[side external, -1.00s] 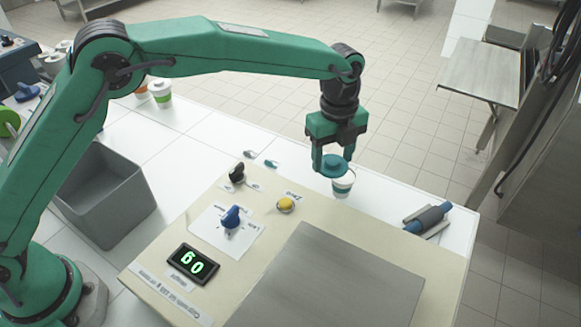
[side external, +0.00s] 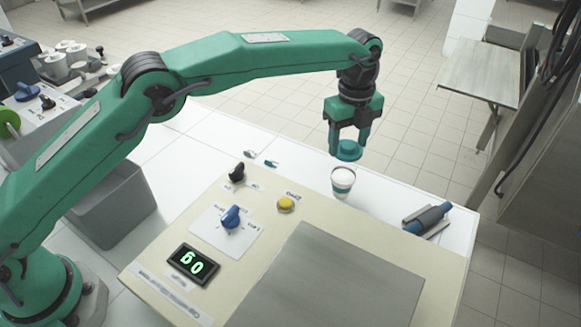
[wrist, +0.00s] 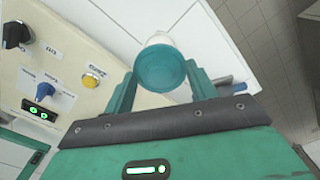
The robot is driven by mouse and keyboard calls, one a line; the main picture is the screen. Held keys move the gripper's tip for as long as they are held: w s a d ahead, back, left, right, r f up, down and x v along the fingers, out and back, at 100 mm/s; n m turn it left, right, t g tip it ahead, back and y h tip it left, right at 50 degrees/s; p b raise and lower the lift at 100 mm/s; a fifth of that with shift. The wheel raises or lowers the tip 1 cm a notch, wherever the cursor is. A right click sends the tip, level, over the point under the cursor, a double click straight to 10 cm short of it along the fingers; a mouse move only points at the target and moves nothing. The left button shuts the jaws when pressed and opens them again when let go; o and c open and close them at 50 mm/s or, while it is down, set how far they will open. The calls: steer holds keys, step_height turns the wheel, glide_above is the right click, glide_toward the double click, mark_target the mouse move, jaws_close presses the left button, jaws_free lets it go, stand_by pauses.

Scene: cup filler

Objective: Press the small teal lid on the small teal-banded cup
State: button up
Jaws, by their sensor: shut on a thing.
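The small teal lid (side external: 349,150) is held between the fingers of my gripper (side external: 347,146), which is shut on it. The lid also shows in the wrist view (wrist: 160,68), between the two green fingers. The teal-banded cup (side external: 343,182) stands upright on the white table, just beyond the panel's edge, with a white top. In the side view the lid is above the cup, with a clear gap between them. In the wrist view the lid hides most of the cup, and only a white part (wrist: 159,39) shows behind it.
A cream panel (side external: 270,225) with a yellow button (side external: 286,203), a blue knob (side external: 231,217), a black knob (side external: 237,172) and a green display (side external: 193,263) lies in front of the cup. A blue-handled tool (side external: 428,219) lies right of the cup. A grey bin (side external: 115,205) stands at left.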

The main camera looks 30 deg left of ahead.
mark_target(343, 174)
steer(key=shift+f, duration=0.15)
steer(key=shift+f, duration=3.1)
steer(key=shift+f, duration=0.4)
steer(key=o, duration=1)
steer(key=shift+r, duration=0.1)
steer(key=shift+r, duration=3.85)
